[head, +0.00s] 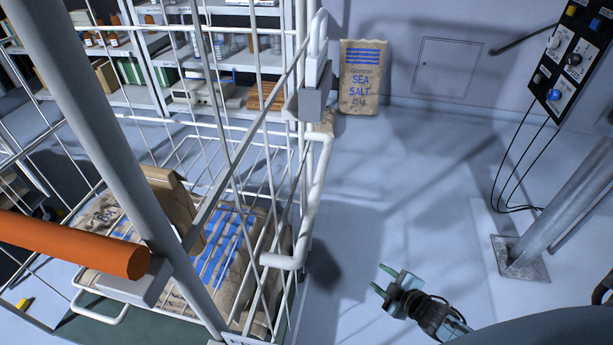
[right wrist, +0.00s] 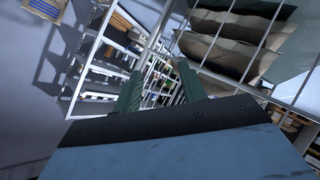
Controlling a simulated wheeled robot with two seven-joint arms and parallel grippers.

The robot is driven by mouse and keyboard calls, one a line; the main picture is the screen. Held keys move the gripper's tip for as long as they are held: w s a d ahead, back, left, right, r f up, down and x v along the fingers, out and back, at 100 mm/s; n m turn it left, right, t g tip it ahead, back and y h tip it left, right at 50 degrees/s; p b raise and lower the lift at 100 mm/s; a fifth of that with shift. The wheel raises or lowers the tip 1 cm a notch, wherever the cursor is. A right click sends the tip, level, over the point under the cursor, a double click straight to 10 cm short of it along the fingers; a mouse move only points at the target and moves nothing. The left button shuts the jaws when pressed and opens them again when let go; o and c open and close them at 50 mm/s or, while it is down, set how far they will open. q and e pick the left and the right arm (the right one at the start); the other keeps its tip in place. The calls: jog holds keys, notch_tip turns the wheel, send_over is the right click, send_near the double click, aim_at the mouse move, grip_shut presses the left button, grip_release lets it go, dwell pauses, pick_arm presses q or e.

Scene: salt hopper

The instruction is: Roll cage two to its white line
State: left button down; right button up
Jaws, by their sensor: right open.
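A wire roll cage (head: 309,190) with pale bars fills the left half of the head view; no number shows on it, so I cannot tell whether it is cage two. Blue-striped sacks (head: 228,245) and a cardboard box (head: 172,205) lie in it. An orange bar (head: 70,245) crosses its near side. My right gripper (head: 380,278) is open and empty, low over the floor to the right of the cage and apart from it. In the right wrist view, its two green fingers (right wrist: 158,75) stand spread, with stacked sacks (right wrist: 228,45) behind bars beyond. I see no white line.
Shelves (head: 155,55) with boxes and bottles stand behind the cage. A sea salt sack (head: 361,76) leans at the back wall. A control panel (head: 572,58) with hanging cables and a post on a floor plate (head: 518,268) are at right. The floor between is clear.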

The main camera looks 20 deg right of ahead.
jog(key=w+a+r+n+t+y, duration=0.1)
jog(key=w+r+n+t+y, duration=0.2)
jog(key=r, duration=0.5)
jog(key=w+a+r+n+t+y, duration=0.1)
jog(key=w+r+n+y, duration=0.3)
jog(key=r, duration=0.5)
jog(key=s+a+r+n+g+y+p, duration=0.1)
jog(key=a+r+n+g+y, duration=0.1)
jog(key=r+n+y, duration=0.35)
jog(key=s+a+r+n+g+y+p, duration=0.1)
jog(key=s+a+r+n+g+y, duration=0.15)
jog(key=r+n, duration=0.5)
pick_arm(q)
jog(key=s, duration=0.1)
jog(key=d+r, duration=0.1)
jog(key=s, duration=0.1)
jog(key=shift+s+d+r, duration=0.25)
jog(key=shift+s+r, duration=0.1)
jog(key=shift+r, duration=0.05)
pick_arm(e)
jog(key=w+a+r+m, duration=0.1)
jog(key=w+a+r, duration=0.1)
jog(key=w+a, duration=0.6)
jog(key=shift+w+a+r, duration=0.2)
jog(key=shift+w+a, duration=0.1)
jog(key=shift+a, duration=0.8)
jog(key=shift+c, duration=0.3)
grip_shut()
